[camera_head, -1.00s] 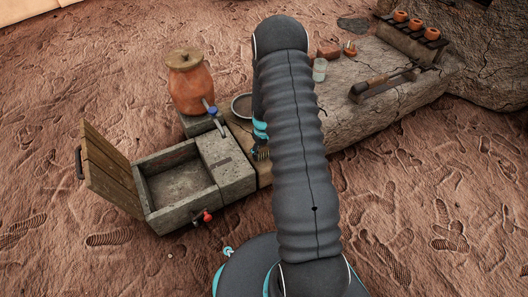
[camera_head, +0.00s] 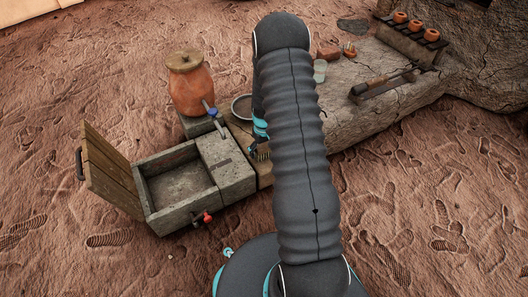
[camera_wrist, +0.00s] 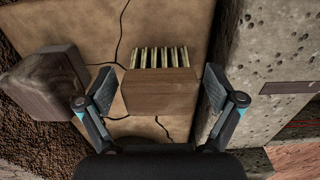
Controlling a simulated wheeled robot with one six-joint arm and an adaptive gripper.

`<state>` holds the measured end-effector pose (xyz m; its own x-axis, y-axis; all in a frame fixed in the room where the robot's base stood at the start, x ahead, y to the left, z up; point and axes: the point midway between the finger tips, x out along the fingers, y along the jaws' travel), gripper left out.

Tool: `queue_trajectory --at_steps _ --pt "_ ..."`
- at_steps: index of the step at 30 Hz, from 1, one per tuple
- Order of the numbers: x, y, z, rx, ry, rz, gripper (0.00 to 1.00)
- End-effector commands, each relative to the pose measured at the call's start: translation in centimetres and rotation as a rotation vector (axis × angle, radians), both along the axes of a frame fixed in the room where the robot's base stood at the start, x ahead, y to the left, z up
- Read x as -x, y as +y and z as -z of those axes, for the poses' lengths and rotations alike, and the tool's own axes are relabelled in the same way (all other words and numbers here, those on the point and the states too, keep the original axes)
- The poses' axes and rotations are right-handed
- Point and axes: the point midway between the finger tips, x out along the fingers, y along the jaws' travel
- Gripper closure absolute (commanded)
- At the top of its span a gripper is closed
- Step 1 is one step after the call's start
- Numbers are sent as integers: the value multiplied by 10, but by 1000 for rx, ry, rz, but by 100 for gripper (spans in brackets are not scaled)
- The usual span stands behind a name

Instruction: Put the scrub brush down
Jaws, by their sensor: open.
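The scrub brush (camera_wrist: 160,92) has a brown wooden block and pale bristles in rows. In the wrist view it lies on the tan slab, bristle rows toward the top of the picture. My gripper (camera_wrist: 158,95) is open, with one finger on each side of the block and a narrow gap showing at both sides. In the head view, the brush's bristles (camera_head: 263,156) show just below my gripper (camera_head: 260,134), by the stone basin's right end. My arm hides part of that spot.
A stone basin (camera_head: 149,219) with an open wooden lid (camera_head: 108,172) stands left. A clay jar (camera_head: 192,90) with a tap and a round bowl (camera_head: 241,107) are behind. A dark wooden block (camera_wrist: 42,85) sits left of my gripper. Tongs (camera_head: 385,82) lie on the right ledge.

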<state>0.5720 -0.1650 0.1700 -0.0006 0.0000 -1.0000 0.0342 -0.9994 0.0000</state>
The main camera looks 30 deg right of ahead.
Motion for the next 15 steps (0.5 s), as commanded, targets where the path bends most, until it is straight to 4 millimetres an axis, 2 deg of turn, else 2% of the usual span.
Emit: queue_trajectory --at_steps 1,9,15 --pt "-1 0 -12 1 -4 0 8" --pt "0 0 -67 1 -3 0 8" --pt "0 0 -94 1 -2 0 8"
